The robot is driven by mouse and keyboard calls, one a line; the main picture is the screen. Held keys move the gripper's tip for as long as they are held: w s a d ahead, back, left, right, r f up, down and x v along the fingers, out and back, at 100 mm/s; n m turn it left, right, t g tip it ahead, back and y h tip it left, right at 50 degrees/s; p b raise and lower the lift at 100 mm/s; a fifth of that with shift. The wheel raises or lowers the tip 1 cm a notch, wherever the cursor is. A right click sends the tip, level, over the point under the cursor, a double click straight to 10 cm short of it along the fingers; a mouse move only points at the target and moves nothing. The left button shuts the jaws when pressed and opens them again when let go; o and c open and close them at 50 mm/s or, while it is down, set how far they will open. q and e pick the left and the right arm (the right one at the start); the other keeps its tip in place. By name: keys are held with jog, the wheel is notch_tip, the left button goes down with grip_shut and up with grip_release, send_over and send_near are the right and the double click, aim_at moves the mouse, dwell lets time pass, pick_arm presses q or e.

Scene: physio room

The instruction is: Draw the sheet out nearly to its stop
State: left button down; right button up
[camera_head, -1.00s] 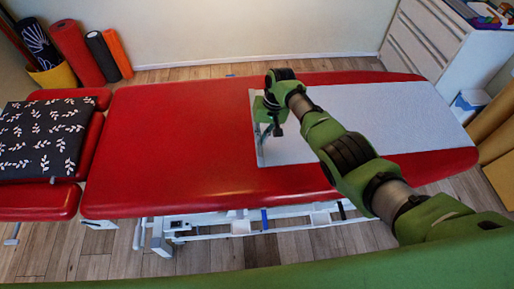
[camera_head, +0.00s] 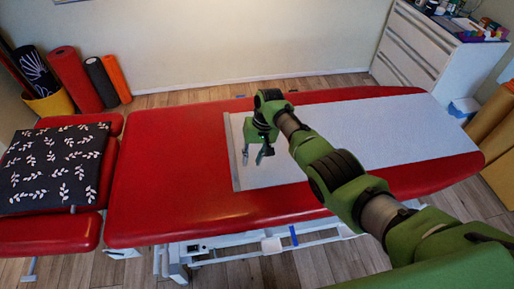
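The white sheet (camera_head: 350,135) lies flat over the right part of the red treatment table (camera_head: 170,170). Its left end carries a straight grey bar (camera_head: 235,165) that runs across the table. My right gripper (camera_head: 256,158) points down just to the right of the bar, above the sheet. Its two fingers are apart with nothing seen between them, and they look clear of the bar. My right arm hides part of the sheet. My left gripper is not in view.
A black cushion with white leaves (camera_head: 55,168) lies on the table's left section. Rolled mats (camera_head: 75,80) stand in a yellow bin and beside it at the back left. A white drawer cabinet (camera_head: 420,45) stands at the back right. Bare red padding lies left of the bar.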

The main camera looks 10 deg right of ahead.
jog(key=d+r, duration=0.4)
jog(key=r, duration=0.6)
jog(key=shift+d+r, duration=0.15)
jog(key=shift+r, duration=0.2)
jog(key=shift+s, duration=0.1)
